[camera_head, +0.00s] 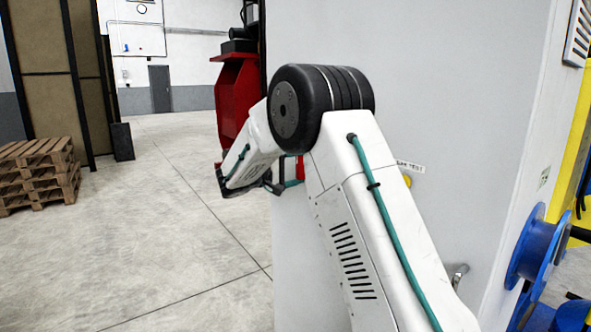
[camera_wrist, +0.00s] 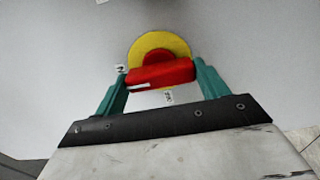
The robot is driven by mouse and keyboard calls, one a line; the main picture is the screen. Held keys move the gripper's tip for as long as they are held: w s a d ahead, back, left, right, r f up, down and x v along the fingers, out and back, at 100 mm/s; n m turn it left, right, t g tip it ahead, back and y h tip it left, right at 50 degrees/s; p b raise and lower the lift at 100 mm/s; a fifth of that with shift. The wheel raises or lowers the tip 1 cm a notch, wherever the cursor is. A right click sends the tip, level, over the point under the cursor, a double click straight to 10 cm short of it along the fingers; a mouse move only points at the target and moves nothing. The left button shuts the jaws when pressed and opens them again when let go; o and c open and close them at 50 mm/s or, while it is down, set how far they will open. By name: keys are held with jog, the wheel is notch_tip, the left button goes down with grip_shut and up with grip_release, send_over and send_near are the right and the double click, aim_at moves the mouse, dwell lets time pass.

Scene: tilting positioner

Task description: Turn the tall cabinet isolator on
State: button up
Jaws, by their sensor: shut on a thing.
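The isolator's red handle (camera_wrist: 160,74) sits on a round yellow plate (camera_wrist: 177,43) on a pale grey face in the wrist view. The handle lies nearly crosswise, its right end slightly higher, with a white mark near its left end. Small labels sit left of and below it, too blurred to read surely. My gripper (camera_wrist: 163,71) has its teal fingers at the handle's two ends and is shut on it. In the head view the tall cabinet (camera_head: 450,80) fills the middle right; a bit of red handle (camera_head: 300,168) shows beside my gripper, mostly hidden by my arm.
A small yellow button (camera_head: 407,181) under a label and a metal door handle (camera_head: 459,275) are on the cabinet face right of my arm. Blue reels (camera_head: 535,250) stand at right. A red machine (camera_head: 235,95) stands behind. Pallets (camera_head: 40,175) are at left; the floor between is clear.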

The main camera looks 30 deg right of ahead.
jog(key=o, duration=1)
jog(key=a, duration=0.7)
jog(key=shift+s+a, duration=0.1)
jog(key=shift+a, duration=0.3)
jog(key=shift+f, duration=0.1)
jog(key=s+a+f+n+g+y, duration=0.1)
jog(key=s+f+g+y, duration=0.2)
jog(key=s, duration=0.4)
jog(key=s+a+f+n+y, duration=0.1)
jog(key=s+f+y, duration=0.3)
jog(key=s, duration=0.4)
jog(key=s+a+t+y, duration=0.1)
jog(key=s+a+y, duration=0.2)
jog(key=s, duration=0.7)
jog(key=s+a+r+m+t+y, duration=0.1)
jog(key=s+a+y, duration=0.3)
jog(key=s, duration=0.6)
jog(key=s+a+r+m+t+y, duration=0.1)
jog(key=s+a+y, duration=0.3)
jog(key=s, duration=0.6)
jog(key=shift+a+t, duration=0.4)
